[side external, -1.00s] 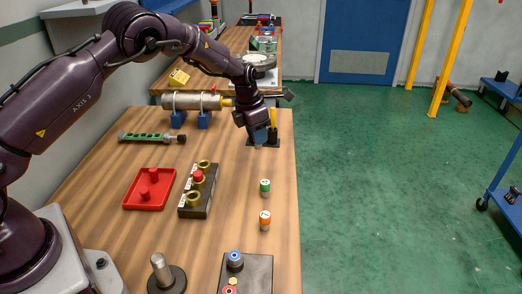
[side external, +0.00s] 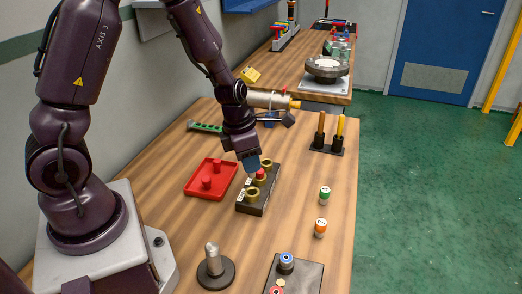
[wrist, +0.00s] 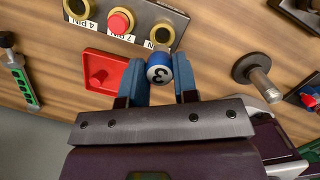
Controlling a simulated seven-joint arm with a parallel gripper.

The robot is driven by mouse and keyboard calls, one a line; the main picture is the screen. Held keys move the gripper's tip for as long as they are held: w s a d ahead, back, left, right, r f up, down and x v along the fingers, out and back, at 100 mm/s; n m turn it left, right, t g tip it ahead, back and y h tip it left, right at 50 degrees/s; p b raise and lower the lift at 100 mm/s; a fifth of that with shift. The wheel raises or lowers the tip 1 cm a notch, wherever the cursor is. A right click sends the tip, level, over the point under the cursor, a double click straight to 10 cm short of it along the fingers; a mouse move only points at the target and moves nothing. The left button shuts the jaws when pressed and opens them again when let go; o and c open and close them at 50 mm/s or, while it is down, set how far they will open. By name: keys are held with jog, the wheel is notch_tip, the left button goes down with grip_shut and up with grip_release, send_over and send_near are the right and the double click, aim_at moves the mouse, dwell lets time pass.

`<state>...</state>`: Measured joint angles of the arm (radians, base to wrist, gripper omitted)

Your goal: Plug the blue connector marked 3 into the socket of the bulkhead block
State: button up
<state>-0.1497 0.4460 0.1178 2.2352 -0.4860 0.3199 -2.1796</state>
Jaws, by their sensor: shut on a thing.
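My gripper (side external: 250,163) is above the bulkhead block (side external: 259,202). In the wrist view its blue fingers (wrist: 160,84) are shut on the blue connector (wrist: 159,66), whose white end face shows a 3. The block (wrist: 148,12) has three brass-ringed sockets in a row. A red connector (wrist: 119,22) sits in the middle one, labelled 7 PIN. The left socket (wrist: 78,8), labelled 4 PIN, and the right socket (wrist: 161,35) are empty. The right socket's label is partly hidden, with only N showing. The held connector is close beside the right socket in the wrist view; I cannot tell the height gap.
A red tray (side external: 195,190) with a red peg lies left of the block. Green (side external: 325,193) and orange (side external: 320,228) connectors stand to the right. A metal post (side external: 212,258) and a dark block (side external: 310,280) with a blue-topped fitting are in front. A tool stand (side external: 327,149) is behind.

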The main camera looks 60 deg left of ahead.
aim_at(250, 176)
dwell(0.3)
jog(key=shift+s+x, duration=0.2)
jog(key=shift+x, duration=0.75)
jog(key=shift+s+x, duration=0.2)
jog(key=shift+x, duration=0.75)
jog(key=shift+a+f, duration=0.1)
jog(key=shift+f, duration=0.05)
jog(key=shift+s+x, duration=0.2)
jog(key=shift+x, duration=0.8)
jog(key=shift+f, duration=0.15)
jog(key=shift+f, duration=0.3)
jog(key=o, duration=1)
jog(key=shift+r, duration=0.1)
